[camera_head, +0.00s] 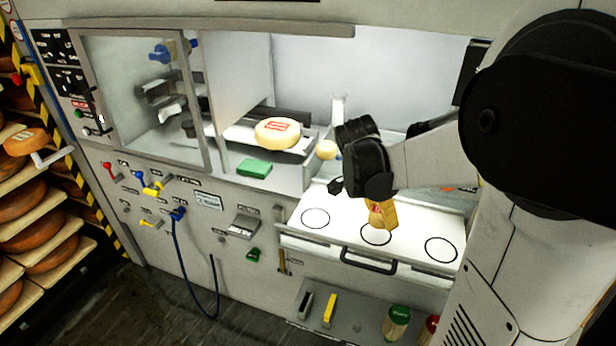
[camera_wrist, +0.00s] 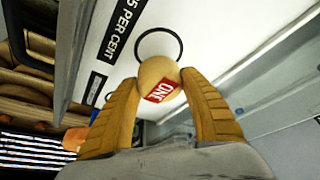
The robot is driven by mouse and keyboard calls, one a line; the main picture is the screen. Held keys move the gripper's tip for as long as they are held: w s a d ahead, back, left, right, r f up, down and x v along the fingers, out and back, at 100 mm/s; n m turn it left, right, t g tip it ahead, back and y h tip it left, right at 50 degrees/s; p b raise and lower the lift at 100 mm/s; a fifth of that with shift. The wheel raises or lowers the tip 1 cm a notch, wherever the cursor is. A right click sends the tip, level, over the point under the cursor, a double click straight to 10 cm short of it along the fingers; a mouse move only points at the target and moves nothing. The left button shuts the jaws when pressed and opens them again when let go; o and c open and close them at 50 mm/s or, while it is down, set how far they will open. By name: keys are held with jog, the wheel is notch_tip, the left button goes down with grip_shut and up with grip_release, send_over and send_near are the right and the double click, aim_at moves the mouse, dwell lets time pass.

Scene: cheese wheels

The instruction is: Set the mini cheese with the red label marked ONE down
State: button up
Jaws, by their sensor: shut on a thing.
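The mini cheese (camera_wrist: 157,72) is a small pale yellow round with a red label reading ONE. My gripper (camera_wrist: 160,88) is shut on it, with a tan finger on either side. In the head view my gripper (camera_head: 381,214) points down over the white panel (camera_head: 344,228), near the middle of its three black circles. The cheese is mostly hidden there by the fingers. In the wrist view one black circle (camera_wrist: 181,47) shows just beyond the cheese, partly covered by it. I cannot tell whether the cheese touches the panel.
A large cheese wheel (camera_head: 278,133) with a red label sits on a tray behind the panel. A small pale round (camera_head: 326,150) is beside it. A dark handle (camera_head: 368,262) juts from the panel's front. The left and right circles are bare.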

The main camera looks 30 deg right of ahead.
aim_at(376, 234)
jog(key=shift+w+f, duration=0.2)
jog(key=shift+w, duration=0.1)
jog(key=shift+s+f+b, duration=0.1)
jog(key=shift+f+b, duration=0.85)
jog(key=shift+f, duration=0.95)
jog(key=shift+f, duration=0.2)
jog(key=o, duration=1.3)
